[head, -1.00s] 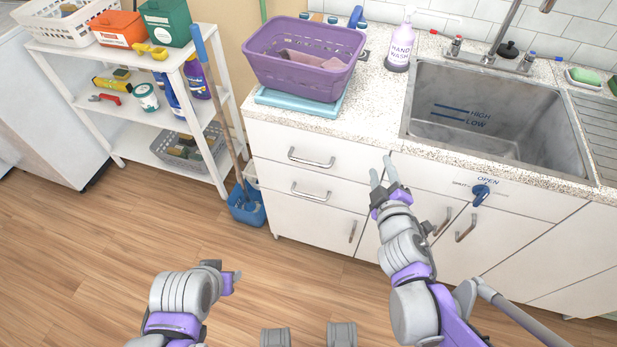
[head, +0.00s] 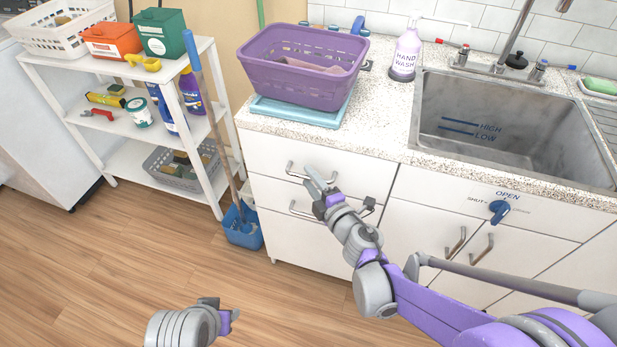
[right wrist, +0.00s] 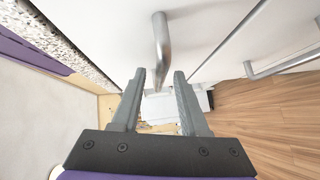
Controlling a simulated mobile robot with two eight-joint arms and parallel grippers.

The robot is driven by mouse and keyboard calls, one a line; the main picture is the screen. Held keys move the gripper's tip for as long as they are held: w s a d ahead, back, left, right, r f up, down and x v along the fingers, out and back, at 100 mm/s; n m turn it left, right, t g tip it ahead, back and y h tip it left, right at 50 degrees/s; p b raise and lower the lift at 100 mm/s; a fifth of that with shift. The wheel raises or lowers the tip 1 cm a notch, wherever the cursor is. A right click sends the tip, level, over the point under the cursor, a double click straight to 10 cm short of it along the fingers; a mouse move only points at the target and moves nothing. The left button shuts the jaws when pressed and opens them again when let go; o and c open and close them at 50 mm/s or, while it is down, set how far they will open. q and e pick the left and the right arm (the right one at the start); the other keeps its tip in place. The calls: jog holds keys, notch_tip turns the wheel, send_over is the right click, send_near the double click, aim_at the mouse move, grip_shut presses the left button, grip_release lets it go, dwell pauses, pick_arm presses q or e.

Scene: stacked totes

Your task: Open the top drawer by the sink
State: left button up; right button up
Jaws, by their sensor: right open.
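The white top drawer (head: 365,176) left of the sink is shut, flush with the cabinet front. Its metal bar handle (head: 291,171) is partly hidden behind my right gripper (head: 314,178). In the right wrist view, the handle (right wrist: 161,45) runs in line with the gap between the two open fingers (right wrist: 160,75). The fingers show on either side of its lower end, with nothing gripped. I cannot tell whether they touch it. My left gripper (head: 222,312) is low over the floor, seen from behind, and its jaw opening is unclear.
A second drawer handle (head: 300,210) is just below. The sink (head: 515,110) and blue knob (head: 499,211) are right.

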jog(key=shift+w+a+f, duration=0.1)
jog(key=shift+w+a, duration=0.2)
jog(key=shift+w, duration=0.3)
grip_shut()
dwell(1.1)
